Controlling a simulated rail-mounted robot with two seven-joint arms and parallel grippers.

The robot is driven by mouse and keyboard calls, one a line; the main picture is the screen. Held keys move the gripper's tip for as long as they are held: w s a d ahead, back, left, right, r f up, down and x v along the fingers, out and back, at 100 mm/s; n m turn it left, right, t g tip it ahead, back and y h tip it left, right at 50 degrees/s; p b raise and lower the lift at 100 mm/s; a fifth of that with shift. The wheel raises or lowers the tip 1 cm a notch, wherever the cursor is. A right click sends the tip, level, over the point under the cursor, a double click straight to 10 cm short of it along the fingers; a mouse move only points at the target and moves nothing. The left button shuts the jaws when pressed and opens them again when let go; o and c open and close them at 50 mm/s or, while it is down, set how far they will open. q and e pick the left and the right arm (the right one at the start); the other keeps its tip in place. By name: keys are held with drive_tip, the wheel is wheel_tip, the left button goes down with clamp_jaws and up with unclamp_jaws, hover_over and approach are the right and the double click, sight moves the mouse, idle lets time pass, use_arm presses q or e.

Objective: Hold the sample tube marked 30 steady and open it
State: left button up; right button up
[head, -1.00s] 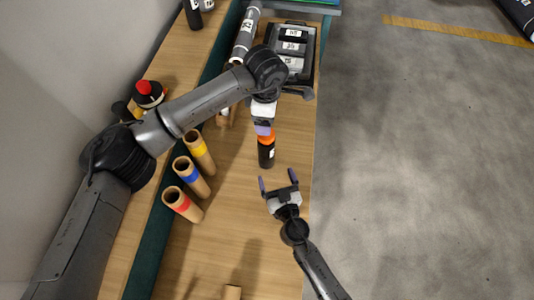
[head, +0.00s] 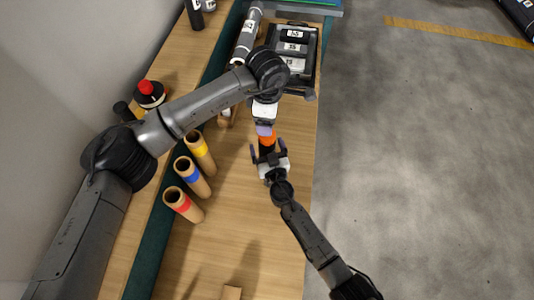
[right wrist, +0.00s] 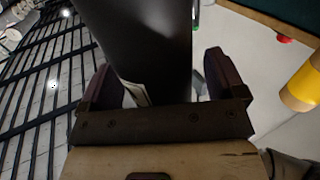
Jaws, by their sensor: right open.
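The sample tube (head: 266,150) is black with an orange cap (head: 267,139). It is upright over the right half of the wooden bench, and its number cannot be read. My left gripper (head: 264,129) comes from above, its purple fingers shut on the cap end. My right gripper (head: 268,158) is open, with its fingers on either side of the tube's dark body. In the right wrist view the tube (right wrist: 150,45) stands between the two open fingers (right wrist: 163,85), with a white label edge showing. My right gripper hides the tube's lower part in the head view.
Three cardboard rolls with red (head: 184,204), blue (head: 192,177) and yellow (head: 200,153) bands stand left of the tube. A black case (head: 312,75) with labelled items is at the back. Bare bench (head: 235,235) lies in front; grey floor lies right.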

drive_tip(key=shift+c, duration=0.4)
drive_tip(key=c, duration=1.5)
clamp_jaws()
use_arm(q)
drive_tip(key=m, duration=1.3)
drive_tip(key=shift+f, duration=0.5)
drive_tip(key=shift+m, duration=0.3)
drive_tip(key=shift+f, duration=3.55)
